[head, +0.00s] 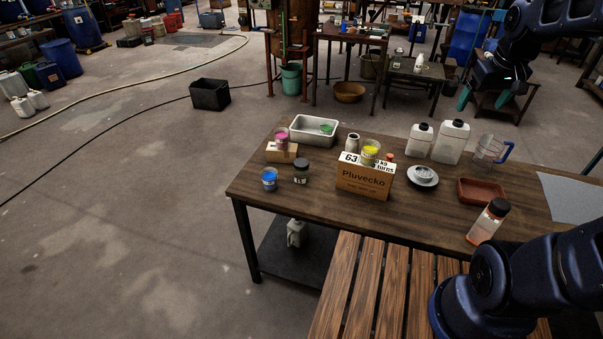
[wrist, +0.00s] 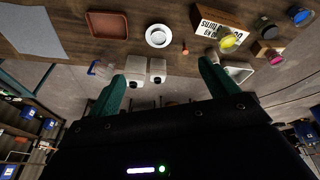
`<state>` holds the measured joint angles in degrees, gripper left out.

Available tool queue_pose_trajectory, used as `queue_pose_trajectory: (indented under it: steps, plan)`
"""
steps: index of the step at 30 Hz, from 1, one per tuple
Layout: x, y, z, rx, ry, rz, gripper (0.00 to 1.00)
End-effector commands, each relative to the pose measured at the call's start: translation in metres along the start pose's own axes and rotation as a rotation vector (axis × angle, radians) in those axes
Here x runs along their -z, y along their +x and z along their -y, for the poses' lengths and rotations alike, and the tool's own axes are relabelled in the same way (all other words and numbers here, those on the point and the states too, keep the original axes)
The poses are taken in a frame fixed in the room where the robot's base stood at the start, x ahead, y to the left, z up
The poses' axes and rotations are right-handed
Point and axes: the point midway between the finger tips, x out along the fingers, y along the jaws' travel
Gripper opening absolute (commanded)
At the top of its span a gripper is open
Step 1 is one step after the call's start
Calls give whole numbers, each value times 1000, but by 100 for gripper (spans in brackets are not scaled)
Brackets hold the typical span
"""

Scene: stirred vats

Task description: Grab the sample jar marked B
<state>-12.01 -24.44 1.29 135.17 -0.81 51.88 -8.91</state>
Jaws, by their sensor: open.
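Several small jars stand on the wooden table; no letter B is readable on any. A blue jar (head: 269,180) and a dark-lidded jar (head: 301,172) stand on the left part of the tabletop. A green-topped item (head: 326,129) lies in the pale tray (head: 303,124). My gripper (head: 484,98) is open and empty, raised beyond the table's far right side. The wrist view also shows the yellow jar (wrist: 229,41) and blue jar (wrist: 299,16).
Two white canisters (head: 451,142), a clear jug (head: 489,149), a stacked dish (head: 423,176), a red-brown tray (head: 482,191) and an orange bottle (head: 488,222) crowd the table's right half. A slatted bench (head: 362,290) adjoins the front. The floor at left is mostly clear.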

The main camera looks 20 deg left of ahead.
Motion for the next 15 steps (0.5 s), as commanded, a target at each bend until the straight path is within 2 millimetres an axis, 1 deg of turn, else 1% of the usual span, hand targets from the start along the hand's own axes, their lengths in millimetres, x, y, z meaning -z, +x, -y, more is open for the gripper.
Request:
queue_pose_trajectory:
  steps: [1, 6, 11, 15]
  plan:
    - [14, 7, 8, 9, -41, 13, 85]
    - [54, 29, 34, 32, -168, 38, 85]
    - [89, 53, 64, 54, -290, 61, 85]
    - [116, 77, 96, 74, -395, 82, 85]
